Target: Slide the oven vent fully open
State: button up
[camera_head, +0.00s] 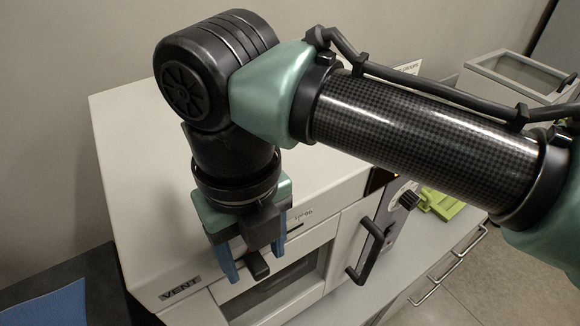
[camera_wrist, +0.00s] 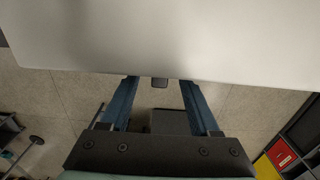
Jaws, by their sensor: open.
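The oven (camera_head: 130,150) is a pale box with a VENT label (camera_head: 180,288) at the left of its front top edge. My gripper (camera_head: 256,268) points down at the front top edge, right of the label, its two blue fingers apart. A small black knob (camera_head: 258,265), seemingly the vent slider, shows between the fingers. In the wrist view, the knob (camera_wrist: 160,83) sits at the oven's edge between the fingertips (camera_wrist: 160,86), with a gap on each side. The vent slot is not clearly visible, so I cannot tell how far open the vent is.
The oven door has a dark window (camera_head: 285,284) and a black handle (camera_head: 372,248). A control knob (camera_head: 408,199) is farther right. A green object (camera_head: 440,204) lies on the counter beyond. A blue mat (camera_head: 50,305) lies at lower left. A pale open-topped box (camera_head: 490,90) stands behind right.

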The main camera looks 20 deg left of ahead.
jog(key=shift+f, duration=0.2)
grip_shut()
dwell(0.3)
jog(key=w+d+p, duration=0.2)
jog(key=w+d, duration=0.2)
jog(key=w, duration=0.2)
jog(key=shift+d, duration=0.35)
grip_release()
dwell(0.3)
